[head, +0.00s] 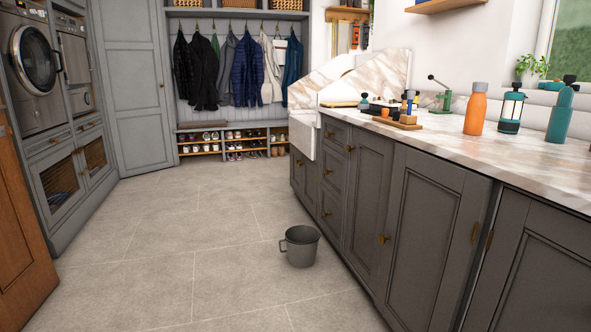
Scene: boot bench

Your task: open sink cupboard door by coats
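The sink (302,139), white with a marble-look splashback behind it, is at the far end of the right-hand counter, towards the hanging coats (245,68). Below it is the grey sink cupboard (308,182), seen at a steep angle, with a small brass knob near its top. Its front looks flush and shut. The split between its doors is too small to make out clearly. Neither of my grippers is in view.
A grey bucket (300,246) stands on the floor in front of the nearer cabinets. Tiled floor (190,235) is clear to its left. A bottle (475,109) and a lantern (511,108) stand on the counter. A shoe rack (232,142) sits under the coats.

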